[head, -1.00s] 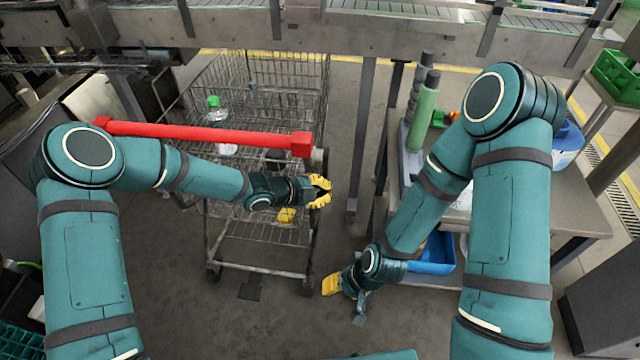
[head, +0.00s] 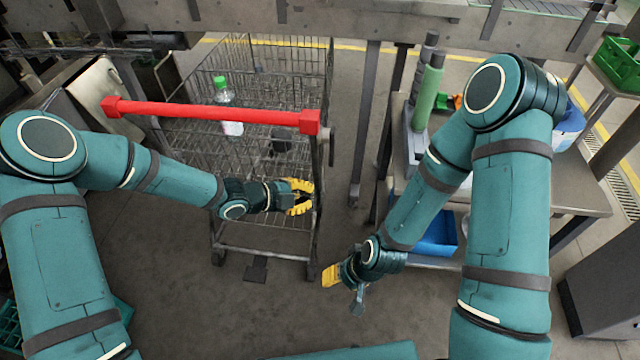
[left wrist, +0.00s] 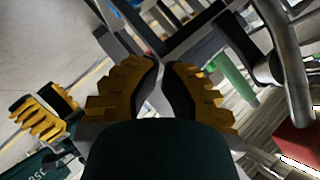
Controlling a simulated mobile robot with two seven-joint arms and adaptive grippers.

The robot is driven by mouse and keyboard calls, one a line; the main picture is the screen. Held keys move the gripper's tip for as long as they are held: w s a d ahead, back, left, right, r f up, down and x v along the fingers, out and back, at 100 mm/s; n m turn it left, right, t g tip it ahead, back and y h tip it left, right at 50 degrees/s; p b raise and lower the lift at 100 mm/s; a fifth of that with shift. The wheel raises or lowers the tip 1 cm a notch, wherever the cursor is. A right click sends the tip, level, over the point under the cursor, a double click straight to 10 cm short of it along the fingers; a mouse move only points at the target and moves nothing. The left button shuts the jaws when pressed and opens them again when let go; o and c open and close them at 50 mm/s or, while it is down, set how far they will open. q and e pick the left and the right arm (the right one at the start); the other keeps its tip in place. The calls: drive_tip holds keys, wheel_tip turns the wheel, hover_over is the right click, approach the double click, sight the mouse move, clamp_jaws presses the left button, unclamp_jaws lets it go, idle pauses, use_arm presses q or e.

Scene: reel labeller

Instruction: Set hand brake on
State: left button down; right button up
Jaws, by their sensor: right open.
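The wire cart stands ahead with a red push bar (head: 212,113) across its near side. A small dark lever-like part (head: 330,135), possibly the hand brake, sits on the cart's right post just below the bar's right end. My left gripper (head: 303,196) is open and empty, below the bar and by the right post, apart from that part. My right gripper (head: 332,276) is open and empty, low right of the cart.
A bottle with a green cap (head: 221,90) is in the cart basket (head: 285,75). A dark pedal (head: 256,272) is at the cart's lower frame. A steel bench (head: 545,195) with a green cylinder (head: 427,95) and blue bin (head: 436,236) stands right. Floor in front is clear.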

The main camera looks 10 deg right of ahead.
use_arm(q)
drive_tip(key=shift+s+a, duration=0.4)
drive_tip(key=shift+a, duration=0.25)
drive_tip(key=shift+s+a, duration=0.4)
drive_tip(key=shift+a, duration=0.25)
drive_tip(key=s+a+f+n+g+y, duration=0.1)
drive_tip(key=s+a+f+n+y, duration=0.2)
drive_tip(key=n, duration=1)
drive_tip(key=s+a+f+n+g+y, duration=0.1)
drive_tip(key=s+a+f+n+y, duration=0.3)
drive_tip(key=s+n, duration=1)
drive_tip(key=a+f, duration=0.3)
drive_tip(key=a, duration=0.1)
drive_tip(key=shift+f+y, duration=0.2)
drive_tip(key=shift+y, duration=0.1)
